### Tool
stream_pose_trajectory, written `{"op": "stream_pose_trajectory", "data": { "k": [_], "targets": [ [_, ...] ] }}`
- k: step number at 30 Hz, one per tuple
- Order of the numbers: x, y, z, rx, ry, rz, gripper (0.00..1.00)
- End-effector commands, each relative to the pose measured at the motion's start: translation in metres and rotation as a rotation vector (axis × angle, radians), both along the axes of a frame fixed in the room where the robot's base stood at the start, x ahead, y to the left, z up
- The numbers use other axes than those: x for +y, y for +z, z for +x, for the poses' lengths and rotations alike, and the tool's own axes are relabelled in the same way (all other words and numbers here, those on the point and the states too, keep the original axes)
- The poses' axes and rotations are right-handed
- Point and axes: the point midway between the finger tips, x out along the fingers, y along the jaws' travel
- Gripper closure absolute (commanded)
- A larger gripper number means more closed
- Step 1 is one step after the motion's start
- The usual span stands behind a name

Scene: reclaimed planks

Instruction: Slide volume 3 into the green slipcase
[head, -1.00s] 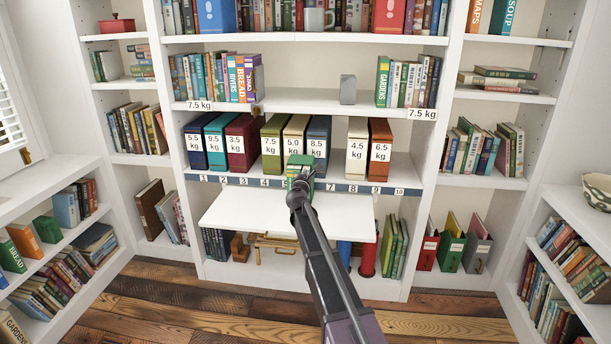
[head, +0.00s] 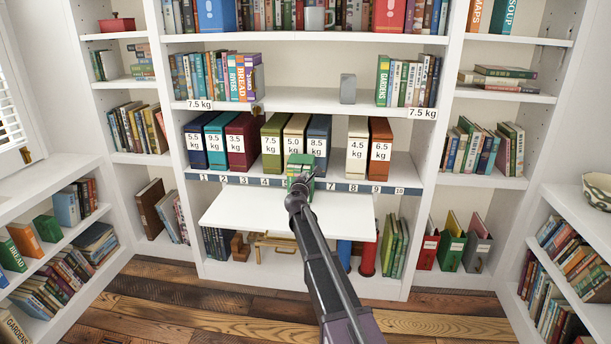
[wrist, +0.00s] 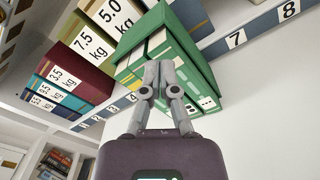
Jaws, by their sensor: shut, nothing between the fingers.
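The green slipcase (wrist: 168,20) stands at the front of the shelf with the weight-marked books; it also shows in the head view (head: 299,160). Green volumes with pale bands (wrist: 190,75) fill its open front, their spines facing me. One spine at the right carries dark dots. I cannot tell for certain which one is volume 3, as my fingers cover part of the spines. My gripper (wrist: 158,68) is shut and empty, its fingertips at or just in front of the spines. I cannot tell whether they touch.
Books with kilogram labels stand behind and left of the slipcase, such as the olive 7.5 kg book (head: 272,145). A numbered strip (head: 356,187) runs along the shelf edge. A white pull-out board (head: 240,212) lies below it, clear of objects.

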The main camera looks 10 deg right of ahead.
Motion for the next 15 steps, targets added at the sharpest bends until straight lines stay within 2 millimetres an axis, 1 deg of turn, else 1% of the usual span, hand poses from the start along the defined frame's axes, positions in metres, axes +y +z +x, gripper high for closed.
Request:
{"op": "stream_pose_trajectory", "data": {
  "k": [11,15],
  "targets": [
    [0.0007,0.0,-0.0014,0.0,0.0,0.0,1.0],
    [0.0017,0.0,-0.0049,0.0,0.0,0.0,1.0]
  ]
}}
